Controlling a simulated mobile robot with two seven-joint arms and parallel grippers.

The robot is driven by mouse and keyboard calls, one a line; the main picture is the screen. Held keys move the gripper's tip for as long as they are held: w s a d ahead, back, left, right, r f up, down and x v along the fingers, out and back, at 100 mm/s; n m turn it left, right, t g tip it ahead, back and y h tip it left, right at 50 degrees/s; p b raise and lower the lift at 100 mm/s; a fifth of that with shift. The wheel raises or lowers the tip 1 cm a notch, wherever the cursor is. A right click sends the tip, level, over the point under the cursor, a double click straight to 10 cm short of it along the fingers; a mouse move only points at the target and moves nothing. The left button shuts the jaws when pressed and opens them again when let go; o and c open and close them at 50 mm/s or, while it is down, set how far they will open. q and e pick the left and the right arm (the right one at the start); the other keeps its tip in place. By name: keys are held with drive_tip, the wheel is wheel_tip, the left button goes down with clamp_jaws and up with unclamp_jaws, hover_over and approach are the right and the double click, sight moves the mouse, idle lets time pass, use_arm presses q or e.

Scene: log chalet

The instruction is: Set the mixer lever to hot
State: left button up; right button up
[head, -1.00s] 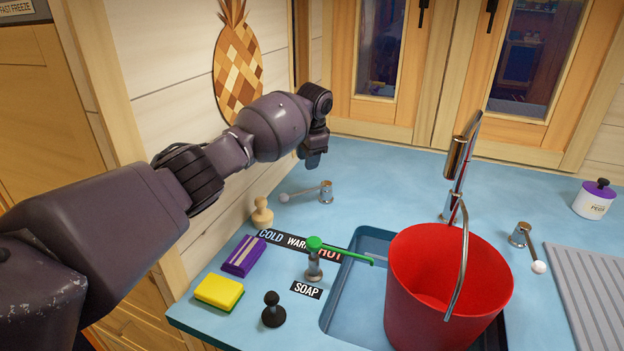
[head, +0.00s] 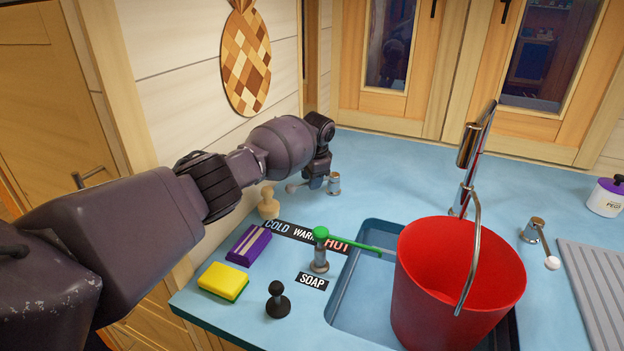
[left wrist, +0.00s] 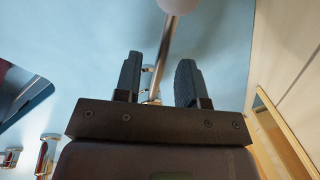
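The mixer lever (head: 297,187) is a thin metal rod with a pale ball end, on a small chrome base (head: 334,184) at the back left of the blue counter. It points left in the head view. My left gripper (head: 316,181) is low over this lever and hides part of the rod. In the left wrist view the two fingers (left wrist: 158,82) are apart, and the rod (left wrist: 163,52) runs between them, with its ball (left wrist: 178,5) beyond the tips. Contact cannot be told. A strip labelled COLD, WARM, HOT (head: 304,234) lies in front. My right gripper is out of view.
A red bucket (head: 412,285) stands in the sink (head: 352,290) below the faucet (head: 468,145). Another ball lever (head: 536,232) is at right.

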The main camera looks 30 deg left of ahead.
use_arm(q)
drive_tip(key=c, duration=0.6)
clamp_jaws()
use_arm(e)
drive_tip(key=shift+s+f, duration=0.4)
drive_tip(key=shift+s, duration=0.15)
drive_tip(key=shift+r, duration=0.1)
